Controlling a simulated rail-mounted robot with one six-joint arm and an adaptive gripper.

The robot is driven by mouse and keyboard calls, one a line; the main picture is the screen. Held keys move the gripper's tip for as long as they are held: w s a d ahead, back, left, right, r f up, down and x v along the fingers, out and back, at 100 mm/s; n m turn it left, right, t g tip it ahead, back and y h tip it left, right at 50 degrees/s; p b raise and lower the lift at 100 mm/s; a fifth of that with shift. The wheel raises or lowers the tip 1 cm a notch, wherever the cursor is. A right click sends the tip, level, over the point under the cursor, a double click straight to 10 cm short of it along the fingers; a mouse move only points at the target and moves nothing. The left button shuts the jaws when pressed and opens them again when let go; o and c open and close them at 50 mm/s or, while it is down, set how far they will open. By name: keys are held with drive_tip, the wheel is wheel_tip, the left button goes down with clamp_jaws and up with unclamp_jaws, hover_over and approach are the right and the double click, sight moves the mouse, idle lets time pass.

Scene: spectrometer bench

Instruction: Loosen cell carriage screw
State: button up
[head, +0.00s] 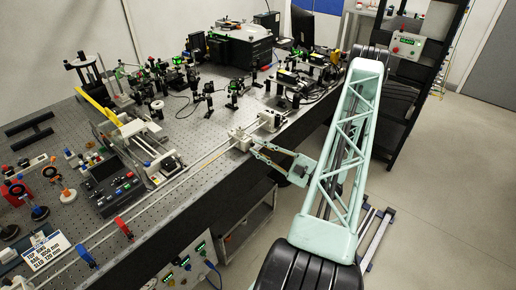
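My mint-green gripper (257,149) reaches in from the right over the front edge of the bench, its fingers pointing left. Its tips are at or very near a small pale block (240,138) on the long rail, which looks like the cell carriage. Another small pale block (270,120) sits farther along, to the upper right. The carriage screw is too small to make out. I cannot tell whether the fingers touch the block or are closed on anything.
The long rail (190,176) runs along the bench's front edge. Optical mounts (207,94) stand behind it. A control box with buttons (112,187) and a printed card (47,250) lie at left. A dark shelf rack (408,80) stands at right. The floor (440,200) at right is open.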

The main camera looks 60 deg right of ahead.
drive_tip(key=shift+w, duration=0.1)
drive_tip(key=shift+c, duration=0.3)
clamp_jaws()
drive_tip(key=shift+n, duration=0.4)
drive_tip(key=n+g, duration=0.1)
drive_tip(key=n, duration=0.1)
drive_tip(key=n+y+p, duration=0.1)
drive_tip(key=n, duration=0.1)
drive_tip(key=n+g+p, duration=0.1)
drive_tip(key=n, duration=0.1)
drive_tip(key=shift+d+r+g+y, duration=0.1)
drive_tip(key=shift+r+g+y, duration=0.2)
drive_tip(key=shift+r, duration=0.1)
drive_tip(key=n+g+h+b, duration=0.1)
drive_tip(key=n, duration=0.3)
drive_tip(key=n+g+h+b, duration=0.1)
drive_tip(key=n+g+b, duration=0.1)
drive_tip(key=n, duration=0.2)
drive_tip(key=n+g+h+b, duration=0.1)
drive_tip(key=n+h, duration=0.1)
drive_tip(key=n, duration=0.2)
drive_tip(key=shift+a+r+n+b, duration=0.25)
drive_tip(key=shift+r+n+b, duration=0.05)
drive_tip(key=shift+n+b, duration=0.1)
drive_tip(key=shift+r+h, duration=0.1)
drive_tip(key=shift+h, duration=0.2)
